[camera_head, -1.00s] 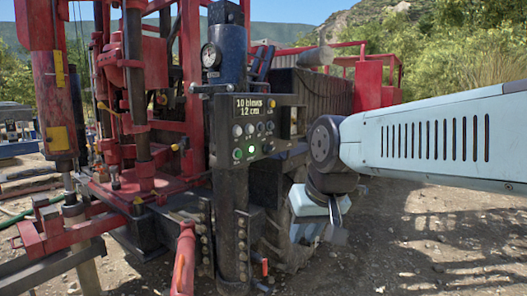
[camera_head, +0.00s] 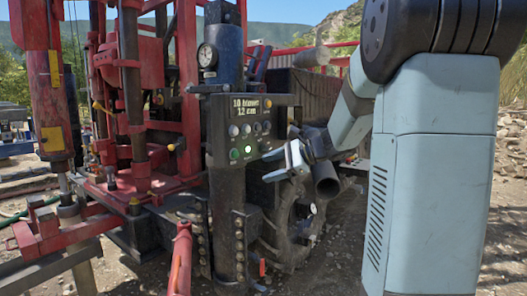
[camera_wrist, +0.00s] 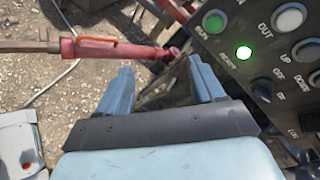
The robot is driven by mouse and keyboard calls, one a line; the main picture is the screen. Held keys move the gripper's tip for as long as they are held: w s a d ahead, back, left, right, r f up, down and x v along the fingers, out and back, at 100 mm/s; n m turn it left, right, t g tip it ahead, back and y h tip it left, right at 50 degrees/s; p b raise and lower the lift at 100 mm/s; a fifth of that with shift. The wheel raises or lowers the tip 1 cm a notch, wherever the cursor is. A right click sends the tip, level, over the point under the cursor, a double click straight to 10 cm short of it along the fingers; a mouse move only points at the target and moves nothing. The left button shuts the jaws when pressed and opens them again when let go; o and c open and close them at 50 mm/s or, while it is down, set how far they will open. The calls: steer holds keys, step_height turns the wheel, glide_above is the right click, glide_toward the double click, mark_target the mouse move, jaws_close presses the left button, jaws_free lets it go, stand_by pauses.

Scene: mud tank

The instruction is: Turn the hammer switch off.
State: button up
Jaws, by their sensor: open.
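The black control panel (camera_head: 262,147) is on the drill rig. Its display (camera_head: 246,107) reads 10 blows, 12 cm. The panel also shows upper right in the wrist view (camera_wrist: 232,78). There, a dark rotary knob (camera_wrist: 262,90) has OFF and ON beside it; its pointer direction is unclear. I cannot read a hammer label; the frame edge cuts off part of the panel. My gripper (camera_head: 284,163) is just right of the panel's lower part. In the wrist view my gripper (camera_wrist: 162,75) is open, with nothing between its fingers; the right finger is nearer the panel.
A lit green lamp (camera_wrist: 244,53), a green button (camera_wrist: 215,21) and a white button (camera_wrist: 289,17) are near the knob. A red bar (camera_wrist: 110,49) lies beyond the fingers. A black rig tire (camera_head: 290,228) is below my gripper. Bare ground is left in the wrist view.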

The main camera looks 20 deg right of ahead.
mark_target(269, 149)
steer(key=w+d+m+t, duration=0.6)
steer(key=w+d+m, duration=0.3)
steer(key=d, duration=0.6)
steer(key=shift+n, duration=0.5)
steer(key=x, duration=0.9)
steer(key=r+x, duration=0.1)
steer(key=x, duration=0.4)
steer(key=shift+w+d, duration=0.25)
steer(key=shift+w, duration=0.2)
steer(key=c, duration=1.1)
